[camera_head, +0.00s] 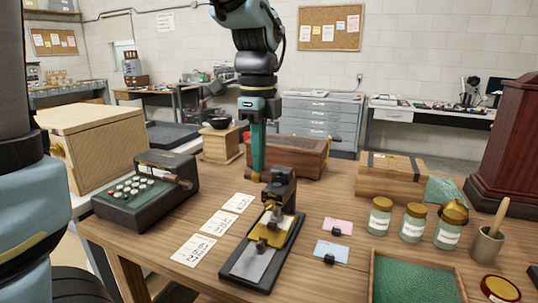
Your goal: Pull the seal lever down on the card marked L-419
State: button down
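A black seal press (281,187) with a brass part (268,237) over a pale grey plate stands on the wooden table in the middle. The dark upper part near its top may be the lever; I cannot make out its exact shape. My gripper (257,176) points down just left of and behind the press top, its teal fingers seen edge-on. I cannot tell whether it touches the press. Three white cards (218,223) lie left of the press. A pink card (336,226) and a blue card (332,251) lie right of it, each with a small black object. Card markings are too small to read.
A dark keyed machine (146,190) stands at the left. A wooden chest (300,157) is behind the press. Several labelled jars (413,222), a cup (487,245) and a green-lined tray (372,285) are at the right. Bare table shows in front of the chest.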

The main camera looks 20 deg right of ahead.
aim_at(257, 177)
jog(key=shift+f, duration=0.1)
jog(key=shift+s+a+f+b, duration=0.1)
jog(key=shift+s+f+b, duration=0.05)
jog(key=shift+f+b, duration=0.35)
jog(key=shift+s+a+f+b, duration=0.1)
jog(key=shift+f+b, duration=0.25)
jog(key=shift+f, duration=0.2)
jog(key=shift+s+a+f+b, duration=0.1)
jog(key=shift+f+b, duration=0.55)
jog(key=shift+f, duration=0.3)
jog(key=shift+r, duration=0.1)
jog(key=r+p, duration=0.3)
jog(key=shift+w+d+r, duration=0.2)
jog(key=shift+r, duration=0.05)
jog(key=shift+f, duration=0.1)
